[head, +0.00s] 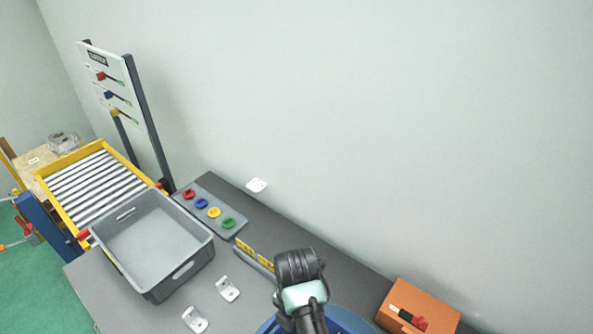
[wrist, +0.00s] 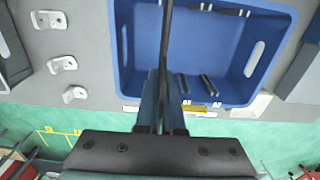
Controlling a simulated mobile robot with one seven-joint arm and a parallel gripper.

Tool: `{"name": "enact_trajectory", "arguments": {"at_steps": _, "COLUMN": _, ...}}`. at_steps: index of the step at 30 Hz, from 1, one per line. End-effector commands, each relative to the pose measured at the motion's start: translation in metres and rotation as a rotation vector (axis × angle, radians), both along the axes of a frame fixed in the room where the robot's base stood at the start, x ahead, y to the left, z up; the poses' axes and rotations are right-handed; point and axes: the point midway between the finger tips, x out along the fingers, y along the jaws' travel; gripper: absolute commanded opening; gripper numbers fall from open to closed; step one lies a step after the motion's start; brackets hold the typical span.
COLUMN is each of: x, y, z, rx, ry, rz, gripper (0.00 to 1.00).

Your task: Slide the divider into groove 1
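My gripper (wrist: 160,112) is shut on a thin dark divider (wrist: 167,45), seen almost edge-on in the wrist view. The divider runs from between the fingers to the top edge of the picture, over the blue crate (wrist: 123,45). I cannot tell whether its lower edge is inside the crate. Dark groove ribs (wrist: 209,84) show on the crate's near wall to the right of the divider, with more on the far wall. Small white rim tags are unreadable; the fingers hide part of the near rim. In the head view, my arm covers most of the crate (head: 352,322).
Several pale metal castings (wrist: 62,65) lie left of the crate. In the head view, a grey bin (head: 185,272), a panel with coloured knobs (head: 222,207) and an orange box (head: 440,312) share the grey bench. A roller conveyor (head: 60,208) stands at left.

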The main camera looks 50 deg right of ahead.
Motion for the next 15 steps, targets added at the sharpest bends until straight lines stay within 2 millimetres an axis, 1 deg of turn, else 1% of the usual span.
{"name": "enact_trajectory", "arguments": {"at_steps": 1, "x": 0.000, "y": 0.000, "z": -0.008, "rx": 0.000, "ry": 0.001, "rz": 0.000, "gripper": 0.00}}
{"name": "enact_trajectory", "arguments": {"at_steps": 6, "x": 0.000, "y": 0.000, "z": -0.019, "rx": -0.001, "ry": 0.000, "rz": 0.000, "gripper": 0.00}}
{"name": "enact_trajectory", "arguments": {"at_steps": 15, "x": 0.000, "y": 0.000, "z": -0.022, "rx": -0.001, "ry": 0.000, "rz": 0.000, "gripper": 0.00}}
